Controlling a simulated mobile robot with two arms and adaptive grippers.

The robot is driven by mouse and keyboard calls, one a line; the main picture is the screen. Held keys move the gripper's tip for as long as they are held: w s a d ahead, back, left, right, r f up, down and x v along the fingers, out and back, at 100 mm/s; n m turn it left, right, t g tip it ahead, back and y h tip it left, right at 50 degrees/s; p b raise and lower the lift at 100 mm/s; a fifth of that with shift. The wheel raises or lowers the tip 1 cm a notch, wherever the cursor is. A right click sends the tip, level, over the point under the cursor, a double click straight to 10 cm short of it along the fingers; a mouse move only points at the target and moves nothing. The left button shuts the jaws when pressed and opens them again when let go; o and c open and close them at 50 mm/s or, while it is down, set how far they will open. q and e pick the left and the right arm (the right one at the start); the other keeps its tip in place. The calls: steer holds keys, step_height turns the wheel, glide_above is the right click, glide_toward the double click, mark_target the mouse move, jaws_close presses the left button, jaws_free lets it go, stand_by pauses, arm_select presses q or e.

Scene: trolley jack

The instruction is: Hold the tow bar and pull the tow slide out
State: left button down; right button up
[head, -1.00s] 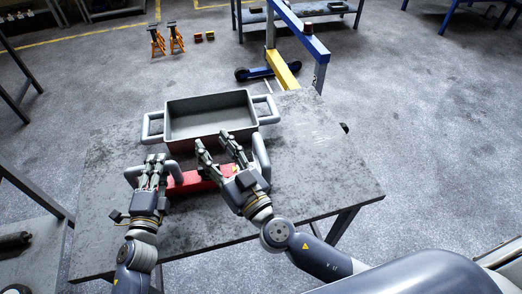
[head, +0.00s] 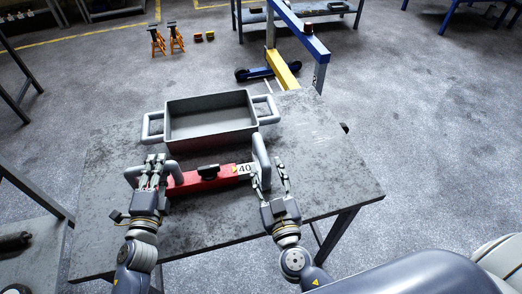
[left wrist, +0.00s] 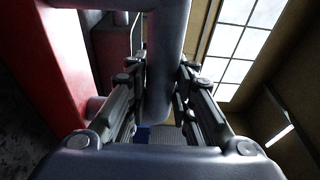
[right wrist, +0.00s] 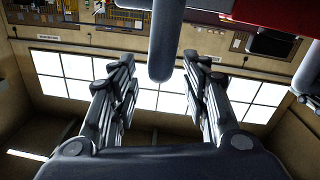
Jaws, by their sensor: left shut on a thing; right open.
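The red tow bar (head: 192,183) lies on the table with a black knob (head: 208,170) on top and a pale plate marked 40 (head: 244,169) near its right end. Grey handles stand at both ends. My left gripper (head: 154,168) is shut on the left handle, which shows between its fingers in the left wrist view (left wrist: 166,60). My right gripper (head: 272,172) is open at the right handle (head: 261,158). In the right wrist view the grey handle (right wrist: 165,40) reaches between the spread fingertips, with gaps on both sides. How far the slide stands out cannot be told.
A grey open tray (head: 210,118) with side handles stands behind the tow bar on the scuffed table (head: 325,170). The table's right part is clear. A blue and yellow crane (head: 285,70) and orange stands (head: 157,42) are on the floor beyond.

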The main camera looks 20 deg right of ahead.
mark_target(261, 151)
steer(key=w, duration=0.7)
steer(key=shift+w+d, duration=0.15)
steer(key=shift+w, duration=0.25)
steer(key=shift+c, duration=0.6)
jaws_close()
